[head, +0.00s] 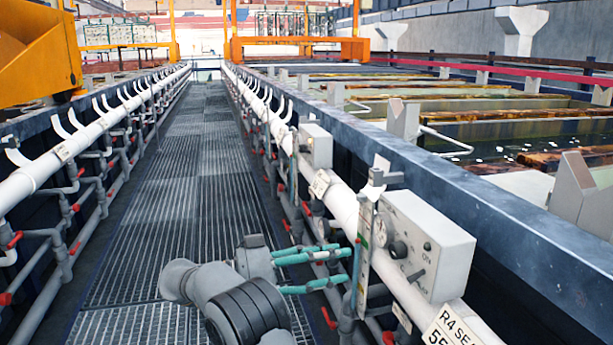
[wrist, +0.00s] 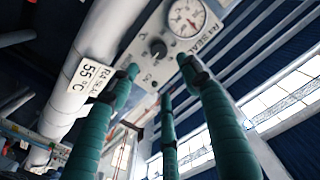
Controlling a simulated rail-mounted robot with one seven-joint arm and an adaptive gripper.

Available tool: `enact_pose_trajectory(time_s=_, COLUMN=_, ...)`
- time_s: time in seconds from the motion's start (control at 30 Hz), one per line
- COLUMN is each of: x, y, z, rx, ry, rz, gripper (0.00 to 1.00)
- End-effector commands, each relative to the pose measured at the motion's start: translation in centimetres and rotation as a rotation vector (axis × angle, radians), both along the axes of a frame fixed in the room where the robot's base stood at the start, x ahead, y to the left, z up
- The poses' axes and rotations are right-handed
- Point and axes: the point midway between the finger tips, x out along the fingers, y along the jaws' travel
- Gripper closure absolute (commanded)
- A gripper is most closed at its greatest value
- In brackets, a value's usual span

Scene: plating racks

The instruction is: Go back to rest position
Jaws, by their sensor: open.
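My gripper (head: 343,265) has teal fingers and reaches from the lower middle toward the right-hand pipe in the head view. Its fingers are spread and nothing shows between them. The wrist view also shows the spread fingers of my gripper (wrist: 158,78), in front of a grey control box (wrist: 150,45) with a round gauge (wrist: 187,17) and a black knob (wrist: 158,49). The control box also shows in the head view (head: 428,240), right of my fingertips. I cannot tell whether any fingertip touches the box or the narrow upright strip (head: 363,260) beside it.
A grated walkway (head: 185,200) runs clear into the distance. White pipes with red-handled valves line both sides, the left pipe (head: 85,140) and the right pipe (head: 343,205). Open tanks (head: 500,130) lie beyond the blue ledge (head: 440,165). A label plate (head: 452,328) hangs at the lower right.

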Motion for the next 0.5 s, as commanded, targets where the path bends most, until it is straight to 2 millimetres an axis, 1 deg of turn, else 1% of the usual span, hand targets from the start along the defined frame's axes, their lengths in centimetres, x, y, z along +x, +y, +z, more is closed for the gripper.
enact_pose_trajectory(time_s=0.03, x=0.4, y=-1.5, z=0.1, rx=-0.002, ry=0.001, rz=-0.009, gripper=0.53)
enact_pose_trajectory(time_s=0.27, x=1.4, y=-5.4, z=0.1, rx=-0.002, ry=0.003, rz=-0.007, gripper=0.53)
enact_pose_trajectory(time_s=0.5, x=2.7, y=-10.3, z=0.0, rx=-0.001, ry=0.004, rz=-0.008, gripper=0.53)
